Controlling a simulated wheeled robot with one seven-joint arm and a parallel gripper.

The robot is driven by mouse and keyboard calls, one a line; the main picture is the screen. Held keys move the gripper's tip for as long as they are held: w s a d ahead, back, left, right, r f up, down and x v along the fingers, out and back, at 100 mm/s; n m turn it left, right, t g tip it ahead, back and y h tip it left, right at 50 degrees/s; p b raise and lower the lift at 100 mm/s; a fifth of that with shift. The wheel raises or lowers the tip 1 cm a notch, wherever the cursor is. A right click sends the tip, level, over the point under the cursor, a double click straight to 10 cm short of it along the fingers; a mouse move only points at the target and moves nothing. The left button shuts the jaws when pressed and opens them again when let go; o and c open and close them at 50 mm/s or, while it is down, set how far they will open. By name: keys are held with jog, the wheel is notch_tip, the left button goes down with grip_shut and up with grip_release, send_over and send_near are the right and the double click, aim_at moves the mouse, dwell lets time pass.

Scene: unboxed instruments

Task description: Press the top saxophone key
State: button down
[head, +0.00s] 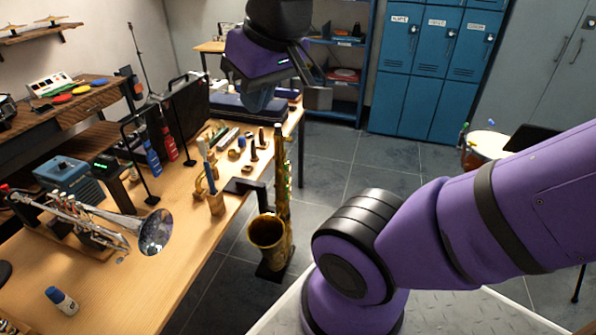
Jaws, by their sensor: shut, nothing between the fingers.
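A brass saxophone (267,232) stands upright at the right edge of the long wooden table, its bell low and facing up. Its slim body, with small keys along it, rises behind the bell. The keys are too small to tell apart. My gripper (318,98) is at the top of the head view, above and a little right of the saxophone's upper end. It is shut, holds nothing, and appears apart from the saxophone.
The wooden table (185,270) holds a trumpet (95,222), a blue box (70,176), a small bottle (61,300), and several small parts near the saxophone. Blue lockers (430,70) stand at the back.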

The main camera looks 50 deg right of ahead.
jog(key=w+d+f+m+g+y, duration=0.1)
jog(key=w+d+f+m+y, duration=0.55)
jog(key=d+f, duration=0.2)
jog(key=w+d+f+m+g+y, duration=0.1)
jog(key=w+d+f+m+y, duration=0.4)
jog(key=w+d+f+m, duration=0.3)
jog(key=s+d+f+m+t, duration=0.2)
jog(key=d+f+m+t, duration=0.5)
jog(key=d+f, duration=0.45)
jog(key=m+t+h, duration=0.5)
jog(key=m+t, duration=0.2)
jog(key=m, duration=0.3)
send_near(289, 169)
jog(key=d+v, duration=0.1)
jog(key=v, duration=0.6)
jog(key=shift+w+f, duration=0.1)
jog(key=shift+w, duration=0.3)
jog(key=x, duration=1.4)
jog(key=shift+f, duration=0.15)
jog(key=shift+a, duration=0.1)
